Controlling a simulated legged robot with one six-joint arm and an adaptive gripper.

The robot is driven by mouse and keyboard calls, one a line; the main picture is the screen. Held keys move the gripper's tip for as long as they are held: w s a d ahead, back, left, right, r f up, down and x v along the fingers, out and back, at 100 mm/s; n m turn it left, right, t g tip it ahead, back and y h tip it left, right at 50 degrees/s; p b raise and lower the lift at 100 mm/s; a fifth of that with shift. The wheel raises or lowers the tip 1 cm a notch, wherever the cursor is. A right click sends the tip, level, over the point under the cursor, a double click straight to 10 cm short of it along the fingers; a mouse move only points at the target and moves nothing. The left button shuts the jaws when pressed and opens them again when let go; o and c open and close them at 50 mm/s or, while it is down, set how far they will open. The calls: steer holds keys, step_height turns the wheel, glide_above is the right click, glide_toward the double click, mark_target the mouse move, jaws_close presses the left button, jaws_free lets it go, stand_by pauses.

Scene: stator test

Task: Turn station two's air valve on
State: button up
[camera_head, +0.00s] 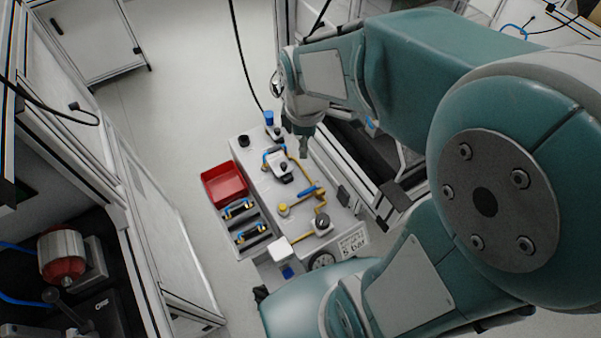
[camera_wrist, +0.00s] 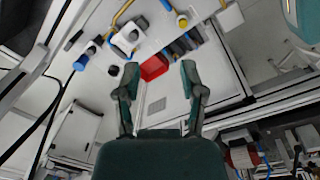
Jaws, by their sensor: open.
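A light grey air panel (camera_head: 262,183) with yellow pipes stands at the centre of the head view; it also shows at the top of the wrist view (camera_wrist: 152,40). A blue valve lever (camera_head: 312,191) sits on the yellow pipe towards the panel's right side. Another blue piece (camera_head: 272,151) lies further up by a grey fitting. I cannot tell which one is station two's valve, as no station label is legible. My gripper (camera_head: 303,152) hangs over the panel's upper right part, apart from the lever. In the wrist view my gripper (camera_wrist: 158,72) is open and empty.
A red bin (camera_head: 224,183) and slots with blue-topped parts (camera_head: 240,209) are on the panel's left side. A sign reading 5 bar (camera_head: 353,243) is at its lower right. A dark framed bench (camera_head: 365,160) stands close on the right. Clear floor (camera_head: 190,100) lies to the left.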

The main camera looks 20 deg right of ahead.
mark_target(305, 191)
steer(key=f+n+g, duration=0.1)
steer(key=f+n, duration=0.1)
steer(key=f, duration=0.5)
steer(key=f+n+g, duration=0.1)
steer(key=f+n, duration=0.2)
steer(key=f, duration=0.3)
steer(key=w+f+n+g, duration=0.1)
steer(key=f+n, duration=0.1)
steer(key=f, duration=0.5)
steer(key=shift+d+f, duration=0.25)
steer(key=shift+f, duration=0.1)
